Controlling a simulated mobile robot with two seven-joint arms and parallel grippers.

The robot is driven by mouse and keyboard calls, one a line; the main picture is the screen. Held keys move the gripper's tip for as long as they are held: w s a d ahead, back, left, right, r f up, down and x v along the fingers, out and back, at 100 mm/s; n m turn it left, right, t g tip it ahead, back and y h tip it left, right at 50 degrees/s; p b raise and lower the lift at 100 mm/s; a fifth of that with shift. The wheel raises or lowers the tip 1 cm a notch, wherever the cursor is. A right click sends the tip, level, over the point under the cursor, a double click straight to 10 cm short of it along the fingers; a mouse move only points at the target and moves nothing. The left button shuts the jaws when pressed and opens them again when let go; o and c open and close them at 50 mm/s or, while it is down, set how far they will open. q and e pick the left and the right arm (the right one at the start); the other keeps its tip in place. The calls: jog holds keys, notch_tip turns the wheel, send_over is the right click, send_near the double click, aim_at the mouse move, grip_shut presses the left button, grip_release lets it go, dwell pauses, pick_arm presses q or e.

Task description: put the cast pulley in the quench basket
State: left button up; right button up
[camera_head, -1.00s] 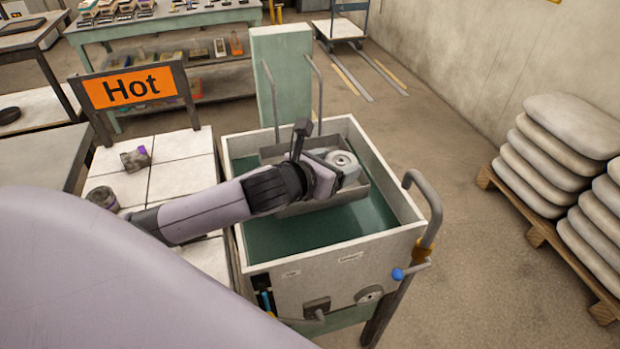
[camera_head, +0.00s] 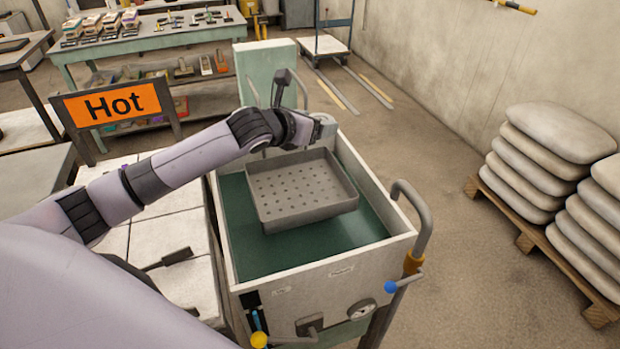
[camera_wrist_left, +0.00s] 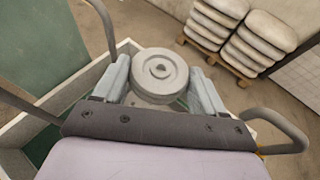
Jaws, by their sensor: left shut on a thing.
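The cast pulley (camera_wrist_left: 160,72), a grey grooved wheel with a hub, sits between the fingers of my left gripper (camera_wrist_left: 162,88) in the left wrist view. The gripper is shut on it. In the head view my left gripper (camera_head: 312,128) holds the pulley (camera_head: 326,124) beyond the back right of the quench basket, near the tank's back rim. The quench basket (camera_head: 268,219) is a grey perforated tray with no pulley on its floor. It is in the tank (camera_head: 386,251) of dark green liquid. My right gripper is not in view.
Upright rods (camera_head: 301,92) and a pale green panel (camera_head: 252,60) stand behind the tank. A bent pipe (camera_head: 424,212) rises at its right corner. A white tiled table (camera_head: 165,235) and a Hot sign (camera_head: 112,104) are left. Stacked sacks (camera_head: 545,150) stand right.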

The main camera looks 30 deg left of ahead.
aim_at(313, 182)
pick_arm(q)
notch_tip(313, 182, down, 14)
jog(key=shift+f+b, duration=0.1)
jog(key=shift+b, duration=0.3)
jog(key=o, duration=1.2)
jog(key=shift+f, duration=0.1)
jog(key=shift+c, duration=0.2)
jog(key=shift+r, duration=0.2)
jog(key=shift+p+v, duration=0.35)
jog(key=shift+v, duration=5.65)
jog(key=shift+f, duration=0.15)
